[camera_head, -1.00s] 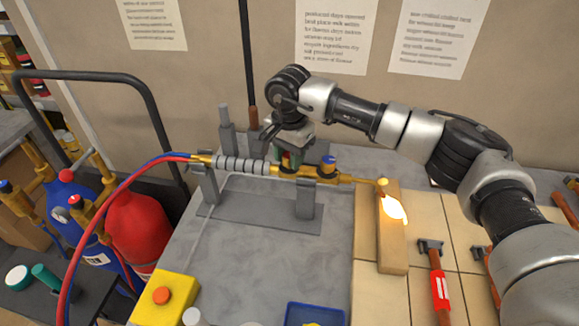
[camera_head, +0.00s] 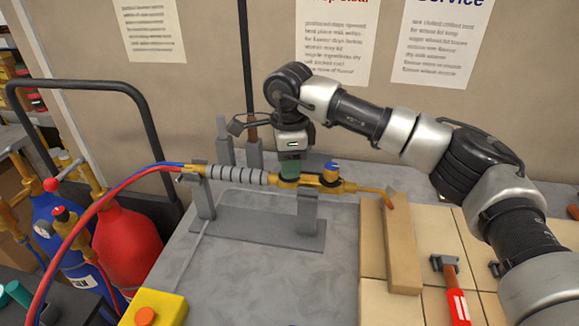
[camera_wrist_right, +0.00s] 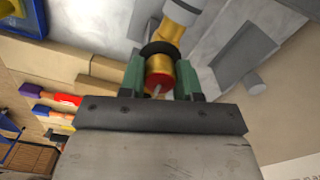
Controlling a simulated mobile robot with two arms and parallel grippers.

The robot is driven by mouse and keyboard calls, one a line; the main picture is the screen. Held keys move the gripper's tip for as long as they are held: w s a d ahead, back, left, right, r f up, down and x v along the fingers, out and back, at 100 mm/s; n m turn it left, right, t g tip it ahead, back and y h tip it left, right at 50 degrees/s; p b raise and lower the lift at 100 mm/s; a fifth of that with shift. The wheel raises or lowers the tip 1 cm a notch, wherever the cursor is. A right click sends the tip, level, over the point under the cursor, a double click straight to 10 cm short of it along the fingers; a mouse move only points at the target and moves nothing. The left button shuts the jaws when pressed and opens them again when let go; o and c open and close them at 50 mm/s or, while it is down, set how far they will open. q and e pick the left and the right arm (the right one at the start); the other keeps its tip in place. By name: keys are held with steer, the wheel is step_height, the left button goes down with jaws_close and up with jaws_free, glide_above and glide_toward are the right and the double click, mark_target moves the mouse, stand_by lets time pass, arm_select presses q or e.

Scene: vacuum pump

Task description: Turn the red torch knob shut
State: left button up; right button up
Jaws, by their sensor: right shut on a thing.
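The brass torch (camera_head: 310,180) lies level across a grey stand (camera_head: 260,228), its tip (camera_head: 388,197) pointing right. No flame shows at the tip. A blue knob (camera_head: 331,169) sits on top of the torch. My right gripper (camera_head: 290,168) reaches the torch from above and behind, left of the blue knob. In the right wrist view its green fingers are shut on the red torch knob (camera_wrist_right: 158,79), one on each side. The red knob is hidden in the head view. My left gripper is not in view.
A firebrick (camera_head: 402,245) stands by the tip on pale tiles (camera_head: 435,230). A red-handled hammer (camera_head: 455,290) lies right. A yellow box with an orange button (camera_head: 155,309) is front left. Blue (camera_head: 65,240) and red (camera_head: 128,240) cylinders stand left, hoses running to the torch.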

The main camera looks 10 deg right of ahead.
steer(key=shift+r+m, duration=0.1)
steer(key=shift+m, duration=0.3)
steer(key=o, duration=0.9)
steer(key=shift+o, duration=0.2)
step_height(320, 180, up, 11)
steer(key=b, duration=0.2)
steer(key=shift+s+f, duration=0.1)
steer(key=shift+f, duration=0.1)
